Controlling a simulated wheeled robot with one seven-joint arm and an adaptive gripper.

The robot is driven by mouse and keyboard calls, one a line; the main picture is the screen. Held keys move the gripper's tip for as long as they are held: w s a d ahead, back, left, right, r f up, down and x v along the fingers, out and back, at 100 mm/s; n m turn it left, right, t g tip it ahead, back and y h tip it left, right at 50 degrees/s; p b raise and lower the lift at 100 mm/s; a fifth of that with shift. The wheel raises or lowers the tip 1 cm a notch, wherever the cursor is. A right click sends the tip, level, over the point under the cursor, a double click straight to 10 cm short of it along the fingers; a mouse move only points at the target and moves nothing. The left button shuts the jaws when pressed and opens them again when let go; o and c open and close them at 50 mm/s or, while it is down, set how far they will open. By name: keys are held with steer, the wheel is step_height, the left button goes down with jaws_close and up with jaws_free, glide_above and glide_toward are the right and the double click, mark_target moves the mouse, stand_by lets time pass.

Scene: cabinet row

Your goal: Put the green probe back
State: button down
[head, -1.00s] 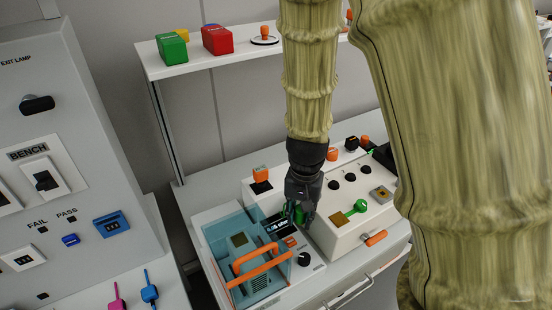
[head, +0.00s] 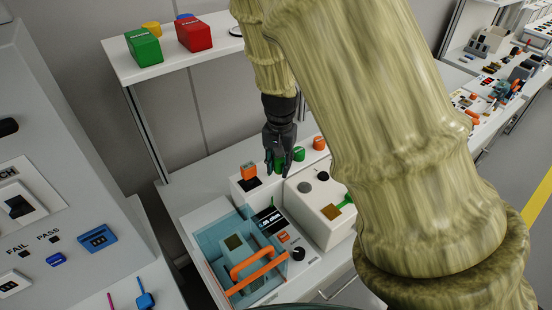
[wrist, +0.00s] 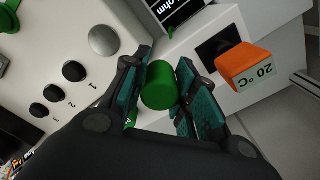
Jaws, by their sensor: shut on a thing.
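My gripper (head: 278,160) hangs above the back edge of the white instrument boxes, fingers pointing down. It is shut on the green probe (wrist: 158,86); in the wrist view its rounded green end shows between the teal finger pads. In the head view only a little green (head: 280,167) shows at the fingertips, and the probe's far end is hidden. I cannot tell whether the probe touches the box beneath it.
An orange block marked 20 °C (wrist: 246,66) stands close beside the fingers, also in the head view (head: 249,171). A meter display (head: 268,219) and clear blue cover with orange handle (head: 258,268) lie in front. A shelf (head: 165,68) holds coloured blocks behind.

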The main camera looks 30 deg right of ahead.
steer(key=shift+w+d+f+p, duration=0.1)
steer(key=shift+w+d+p, duration=0.15)
steer(key=shift+w, duration=0.5)
steer(key=shift+w+d+f+p, duration=0.1)
steer(key=shift+w+d+p, duration=0.1)
steer(key=shift+w, duration=0.55)
steer(key=shift+w+d+f+p, duration=0.1)
steer(key=shift+w+d+p, duration=0.15)
steer(key=shift+w, duration=0.5)
steer(key=shift+f+p, duration=0.55)
steer(key=shift+f, duration=1.15)
steer(key=shift+f, duration=0.1)
steer(key=c, duration=1.1)
jaws_free()
step_height(320, 180, up, 12)
steer(key=shift+r+b, duration=0.1)
steer(key=shift+b, duration=1)
